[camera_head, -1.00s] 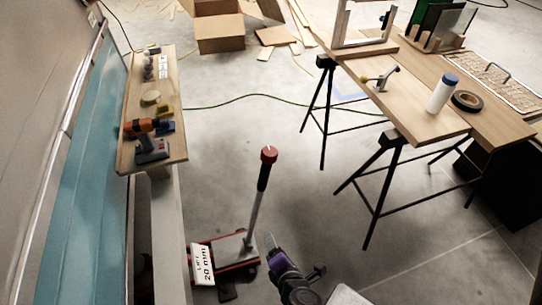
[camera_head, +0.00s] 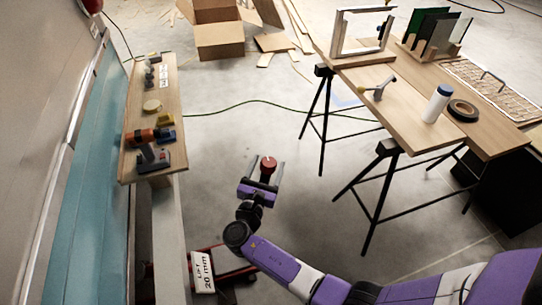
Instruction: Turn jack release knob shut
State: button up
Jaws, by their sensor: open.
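The floor jack (camera_head: 232,260) stands at the lower middle, partly hidden by my arm. Its handle rises toward the camera and is mostly covered by my gripper. The round red knob (camera_head: 268,164) tops the handle and has a small white mark. My gripper (camera_head: 266,168), with a purple body, is open at the handle's top. The knob shows between its two grey fingers in the picture. I cannot tell whether either finger touches it, or how their depths compare.
A white "LIFT 20 mm" sign (camera_head: 203,272) stands by the jack. A wooden shelf (camera_head: 138,165) with a drill and small items is at left, beside the blue camper side (camera_head: 85,190). A trestle table (camera_head: 405,110) stands at right. Open floor lies between.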

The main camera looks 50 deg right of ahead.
aim_at(271, 158)
jog(key=shift+x, duration=1.95)
jog(key=c, duration=1.4)
jog(key=shift+o, duration=0.2)
jog(key=shift+f, duration=0.1)
